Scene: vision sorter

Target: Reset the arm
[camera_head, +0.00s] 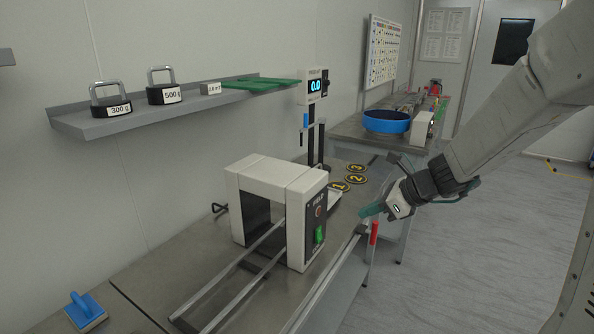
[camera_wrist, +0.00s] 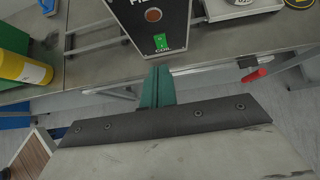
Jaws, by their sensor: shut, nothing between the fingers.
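My arm reaches in from the upper right in the head view. My gripper (camera_head: 372,210) has green fingers and hangs at the front edge of the workbench, right of the white sorter machine (camera_head: 268,178). In the wrist view my gripper (camera_wrist: 157,72) shows its green fingers together, with nothing between them. They point at the machine's black front panel (camera_wrist: 152,22), which has a green switch (camera_wrist: 161,41). I cannot tell the exact gap between fingertips and panel.
A shelf (camera_head: 110,122) holds two padlock-shaped weights (camera_head: 166,94) and a green tray (camera_head: 262,84). Metal rails (camera_head: 225,290) run through the machine. A red handle (camera_head: 374,232) sits at the bench edge. A blue round bowl (camera_head: 387,121) stands on the back bench. Floor at the right is clear.

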